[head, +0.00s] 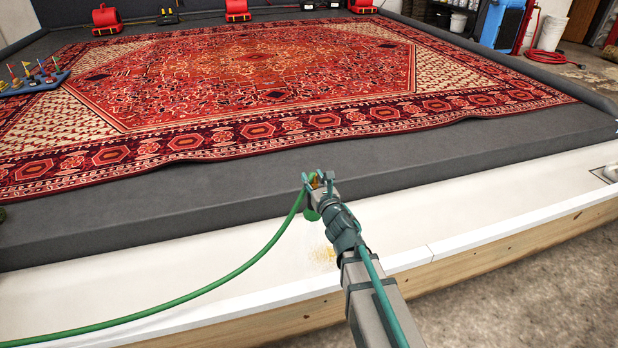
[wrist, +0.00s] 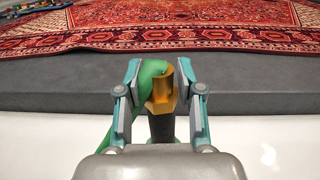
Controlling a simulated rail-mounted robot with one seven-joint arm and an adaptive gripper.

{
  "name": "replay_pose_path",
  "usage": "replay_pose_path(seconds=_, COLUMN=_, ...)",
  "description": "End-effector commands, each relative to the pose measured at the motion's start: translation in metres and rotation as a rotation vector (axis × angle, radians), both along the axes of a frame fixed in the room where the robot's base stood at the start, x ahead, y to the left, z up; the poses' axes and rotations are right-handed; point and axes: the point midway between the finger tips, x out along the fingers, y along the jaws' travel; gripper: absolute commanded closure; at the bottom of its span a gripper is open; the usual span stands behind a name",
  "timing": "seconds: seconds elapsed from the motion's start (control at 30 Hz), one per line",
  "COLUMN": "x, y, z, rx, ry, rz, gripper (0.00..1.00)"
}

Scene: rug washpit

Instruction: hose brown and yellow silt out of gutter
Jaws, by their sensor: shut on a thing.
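My gripper (head: 318,179) is shut on a brass-coloured hose nozzle (wrist: 162,95) with a green hose (head: 262,252) behind it. The hose runs down to the lower left across the white gutter (head: 180,262). In the wrist view the nozzle and a bend of green hose (wrist: 148,85) sit between the two fingers, above the gutter. A faint yellow-brown silt patch (head: 325,254) lies on the gutter floor just left of my arm. No water stream is visible.
A dark grey raised edge (head: 120,223) runs along the gutter, with a large red patterned rug (head: 250,75) beyond it. A wooden-sided rim (head: 500,250) borders the near side. A drain-like fitting (head: 607,173) is at the far right. Red blowers (head: 107,20) stand at the back.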

Motion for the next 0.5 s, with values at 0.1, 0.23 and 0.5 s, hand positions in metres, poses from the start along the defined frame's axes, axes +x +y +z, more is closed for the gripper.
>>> replay_pose_path(seconds=0.1, x=0.002, y=-0.005, z=0.002, rx=0.000, ry=0.000, rz=0.000, gripper=0.98)
replay_pose_path(seconds=0.23, x=0.004, y=-0.011, z=0.002, rx=0.001, ry=0.000, rz=0.000, gripper=0.98)
replay_pose_path(seconds=0.5, x=0.008, y=-0.022, z=0.002, rx=0.001, ry=-0.001, rz=0.000, gripper=0.98)
